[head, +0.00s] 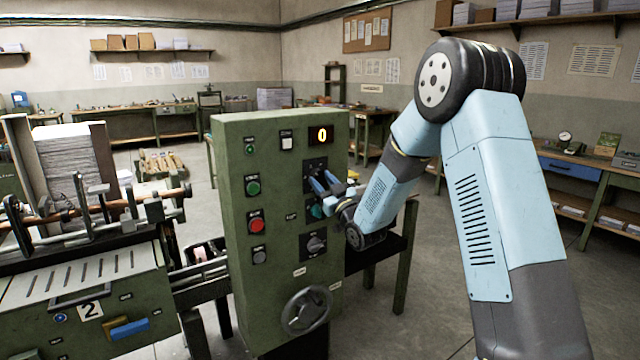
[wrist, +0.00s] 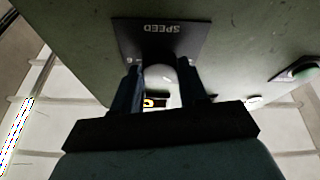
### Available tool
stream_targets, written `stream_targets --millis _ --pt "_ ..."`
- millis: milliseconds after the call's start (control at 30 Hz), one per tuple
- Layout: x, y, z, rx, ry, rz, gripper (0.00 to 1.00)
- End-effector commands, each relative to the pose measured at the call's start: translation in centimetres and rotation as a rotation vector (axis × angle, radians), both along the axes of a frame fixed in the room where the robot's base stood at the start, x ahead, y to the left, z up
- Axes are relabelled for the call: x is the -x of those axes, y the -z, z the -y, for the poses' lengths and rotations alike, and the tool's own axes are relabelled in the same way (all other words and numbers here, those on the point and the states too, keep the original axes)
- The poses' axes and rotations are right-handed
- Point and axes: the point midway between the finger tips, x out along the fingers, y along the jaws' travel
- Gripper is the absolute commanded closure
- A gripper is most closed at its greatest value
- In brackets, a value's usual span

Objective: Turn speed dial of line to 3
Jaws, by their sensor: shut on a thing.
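The green control panel (head: 265,150) stands in the middle of the head view. Its black speed plate (head: 314,163) is on the right face, partly covered by my gripper (head: 318,184). In the wrist view the plate (wrist: 183,38) reads SPEED upside down. The speed dial (wrist: 160,74) is a pale rounded knob between the two blue fingers of my gripper (wrist: 161,85), which is shut on it. The pointer's setting cannot be read.
Below are a second dial (head: 314,243) on a black plate and a grey handwheel (head: 306,310). Green (head: 253,187) and red (head: 257,223) buttons are on the panel's left face. The feeder machine (head: 85,290) stands at left.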

Motion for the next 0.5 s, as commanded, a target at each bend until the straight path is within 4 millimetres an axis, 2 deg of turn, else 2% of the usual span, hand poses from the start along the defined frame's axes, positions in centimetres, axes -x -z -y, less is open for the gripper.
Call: stream_targets --millis 33,133,267,500 --pt "0.04 0.03 -0.06 0.000 -0.001 -0.001 0.79" --pt "0.04 0.04 -0.07 0.000 -0.001 -0.001 0.88" --pt "0.08 0.03 -0.11 -0.026 -0.002 -0.019 0.88" --pt "0.19 0.04 -0.30 -0.189 -0.002 -0.131 0.88"
